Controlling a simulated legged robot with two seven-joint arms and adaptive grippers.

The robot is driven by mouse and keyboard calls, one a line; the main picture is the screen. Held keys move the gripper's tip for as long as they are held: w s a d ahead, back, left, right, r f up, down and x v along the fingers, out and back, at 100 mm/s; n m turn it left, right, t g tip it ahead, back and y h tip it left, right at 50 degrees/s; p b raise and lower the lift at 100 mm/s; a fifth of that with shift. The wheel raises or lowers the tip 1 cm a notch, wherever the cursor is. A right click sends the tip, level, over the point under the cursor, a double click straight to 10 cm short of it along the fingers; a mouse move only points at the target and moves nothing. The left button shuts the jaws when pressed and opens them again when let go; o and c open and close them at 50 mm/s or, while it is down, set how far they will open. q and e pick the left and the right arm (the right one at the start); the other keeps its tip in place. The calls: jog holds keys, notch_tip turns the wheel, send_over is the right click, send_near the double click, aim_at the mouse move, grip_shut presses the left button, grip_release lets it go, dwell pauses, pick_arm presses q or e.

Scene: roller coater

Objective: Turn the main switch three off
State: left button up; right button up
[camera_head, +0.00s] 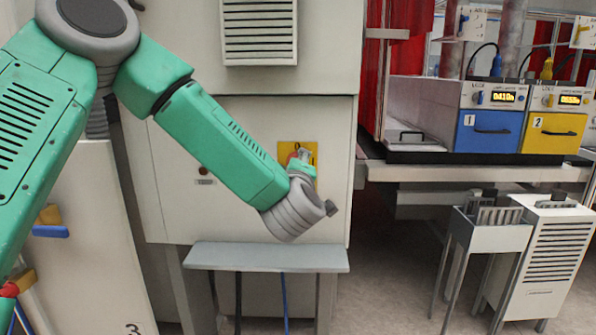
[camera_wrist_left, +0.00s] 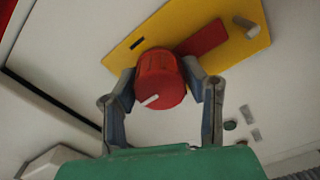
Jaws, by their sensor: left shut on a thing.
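The main switch is a red rotary knob (camera_wrist_left: 160,82) with a white mark, mounted on a yellow plate (camera_wrist_left: 232,45) on the cabinet front. In the left wrist view my left gripper (camera_wrist_left: 163,88) has its two fingers closed on either side of the knob. The white mark points toward the lower left of that view. In the head view the yellow plate (camera_head: 285,151) shows on the pale cabinet, and my left arm's wrist and gripper (camera_head: 301,160) reach it and hide most of the knob. My right gripper is not in view.
A grey shelf (camera_head: 265,257) juts from the cabinet below the switch. A vent (camera_head: 259,30) is above it. To the right are a bench with a blue unit 1 (camera_head: 489,131) and a yellow unit 2 (camera_head: 551,132). A white cabinet marked 3 (camera_head: 90,230) stands at left.

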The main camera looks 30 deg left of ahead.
pick_arm(q)
jog(key=shift+f, duration=0.3)
jog(key=o, duration=1.1)
jog(key=shift+a+r, duration=0.1)
jog(key=v, duration=1.1)
jog(key=shift+s+d, duration=0.2)
jog(key=shift+s, duration=0.15)
